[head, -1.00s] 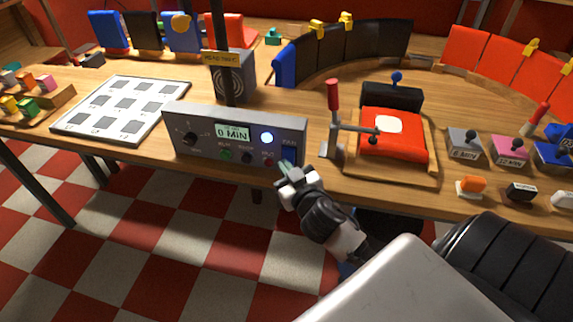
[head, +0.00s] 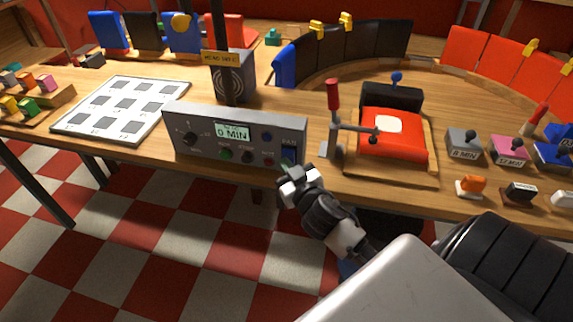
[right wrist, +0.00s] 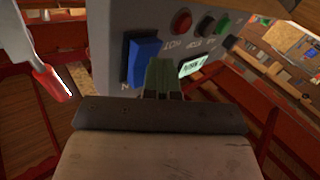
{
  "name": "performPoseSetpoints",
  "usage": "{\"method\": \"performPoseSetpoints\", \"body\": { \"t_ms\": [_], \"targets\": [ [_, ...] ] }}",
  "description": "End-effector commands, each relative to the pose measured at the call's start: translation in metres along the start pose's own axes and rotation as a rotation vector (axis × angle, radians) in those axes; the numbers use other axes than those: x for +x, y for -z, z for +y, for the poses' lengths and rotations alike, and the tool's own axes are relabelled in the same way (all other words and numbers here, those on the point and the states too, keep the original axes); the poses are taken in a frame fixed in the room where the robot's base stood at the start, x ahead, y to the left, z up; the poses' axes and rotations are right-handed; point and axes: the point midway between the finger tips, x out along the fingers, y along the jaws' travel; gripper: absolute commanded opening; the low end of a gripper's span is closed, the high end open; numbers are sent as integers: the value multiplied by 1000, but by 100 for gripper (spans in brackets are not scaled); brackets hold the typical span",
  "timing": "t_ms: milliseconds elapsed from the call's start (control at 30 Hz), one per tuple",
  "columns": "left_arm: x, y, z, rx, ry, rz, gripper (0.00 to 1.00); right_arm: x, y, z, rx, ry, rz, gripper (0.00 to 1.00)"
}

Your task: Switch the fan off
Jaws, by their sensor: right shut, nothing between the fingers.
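The grey control box (head: 185,118) stands at the front edge of the table. Its blue rocker switch (head: 289,155), under the label FAN, is at the right end of its face and shows large in the right wrist view (right wrist: 143,61). The round lamp (head: 267,137) left of that label is dark blue, not lit. The display (head: 233,132) reads 0 MIN. My right gripper (head: 287,170) is shut and empty, just in front of and below the switch. Its green fingertips (right wrist: 163,76) appear beside the switch; I cannot tell whether they touch it. My left gripper is not in view.
A red toggle clamp (head: 333,95) and a red block (head: 392,137) on a wooden base stand right of the box. A grey box with a round grille (head: 233,75) stands behind it. A white grid panel (head: 150,90) lies to the left.

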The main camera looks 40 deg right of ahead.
Motion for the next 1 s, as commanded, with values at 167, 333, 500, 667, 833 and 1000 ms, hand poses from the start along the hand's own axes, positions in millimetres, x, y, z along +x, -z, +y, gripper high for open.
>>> {"method": "performPoseSetpoints", "body": {
  "t_ms": [167, 333, 500, 667, 833, 1000],
  "targets": [
    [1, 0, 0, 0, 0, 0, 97, 2, -2, 3, 0, -4, -2, 0],
    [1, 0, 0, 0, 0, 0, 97, 4, -3, 4, 0, -5, -3, 0],
    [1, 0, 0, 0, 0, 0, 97, 5, -4, 6, -1, -7, -4, 0],
    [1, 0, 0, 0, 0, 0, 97, 5, -4, 6, -1, -9, -4, 0],
    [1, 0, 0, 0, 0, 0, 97, 5, -4, 7, -2, -10, -4, 0],
    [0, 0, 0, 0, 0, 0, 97, 4, -3, 7, -2, -11, -5, 0]
  ]
}}
